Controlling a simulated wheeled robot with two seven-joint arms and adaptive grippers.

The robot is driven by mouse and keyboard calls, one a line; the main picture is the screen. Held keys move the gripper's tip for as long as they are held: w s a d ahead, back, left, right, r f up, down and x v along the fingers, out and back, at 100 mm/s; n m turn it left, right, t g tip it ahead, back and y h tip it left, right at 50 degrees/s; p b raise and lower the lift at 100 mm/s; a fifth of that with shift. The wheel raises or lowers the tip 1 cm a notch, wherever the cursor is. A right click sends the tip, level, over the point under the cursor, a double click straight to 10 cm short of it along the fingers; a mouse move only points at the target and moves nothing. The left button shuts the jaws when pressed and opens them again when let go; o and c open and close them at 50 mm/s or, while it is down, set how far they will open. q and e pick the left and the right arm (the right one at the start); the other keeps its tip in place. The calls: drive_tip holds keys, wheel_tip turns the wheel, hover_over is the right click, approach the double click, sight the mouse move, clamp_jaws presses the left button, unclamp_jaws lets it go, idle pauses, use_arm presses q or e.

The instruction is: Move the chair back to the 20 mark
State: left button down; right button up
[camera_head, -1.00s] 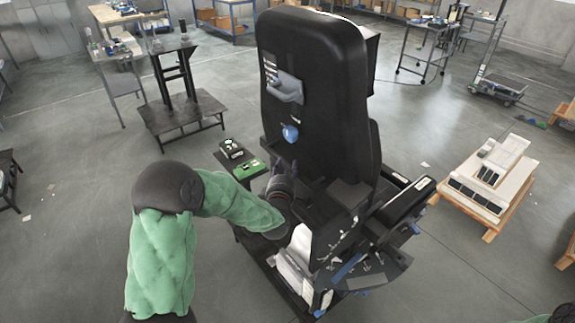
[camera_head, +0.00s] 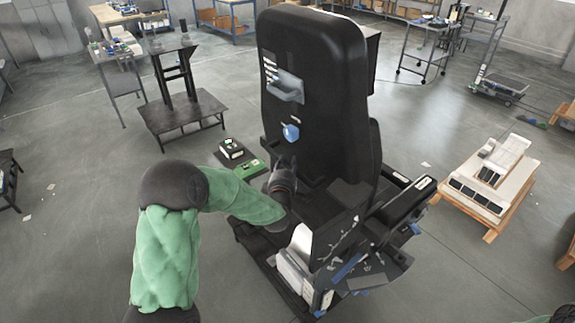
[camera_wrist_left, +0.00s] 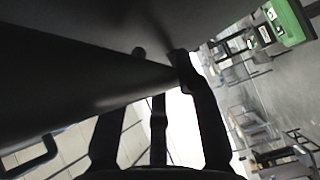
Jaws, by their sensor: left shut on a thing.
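The black chair (camera_head: 315,75) stands in the middle of the head view, its tall backrest facing me. A grey handle (camera_head: 286,88) and a blue knob (camera_head: 291,132) are on its back. My left gripper (camera_head: 281,163) is at the lower back of the chair, below the blue knob, shut on a dark part of the chair. In the left wrist view, the gripper's black fingers (camera_wrist_left: 165,80) are against a dark, rounded chair part (camera_wrist_left: 90,75); the exact contact is hard to see. No 20 mark is legible. My right gripper is out of view.
A black stand (camera_head: 185,110) is further left. A white model on a wooden pallet (camera_head: 495,175) is to the right. Open grey floor lies on both sides.

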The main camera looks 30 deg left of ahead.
use_arm(q)
drive_tip(key=s+a+f+n+t+y+b, duration=0.1)
drive_tip(key=s+a+f+b, duration=0.2)
drive_tip(key=s+f+b, duration=0.4)
drive_tip(key=s+b, duration=0.2)
drive_tip(key=b, duration=0.6)
drive_tip(key=shift+s+a+f+n, duration=0.15)
drive_tip(key=shift+s+a+n, duration=0.05)
drive_tip(key=shift+a+n, duration=0.2)
drive_tip(key=c, duration=1.2)
unclamp_jaws()
drive_tip(key=shift+w, duration=0.1)
drive_tip(key=shift+o, duration=0.2)
drive_tip(key=v, duration=1.2)
drive_tip(key=shift+f, duration=0.2)
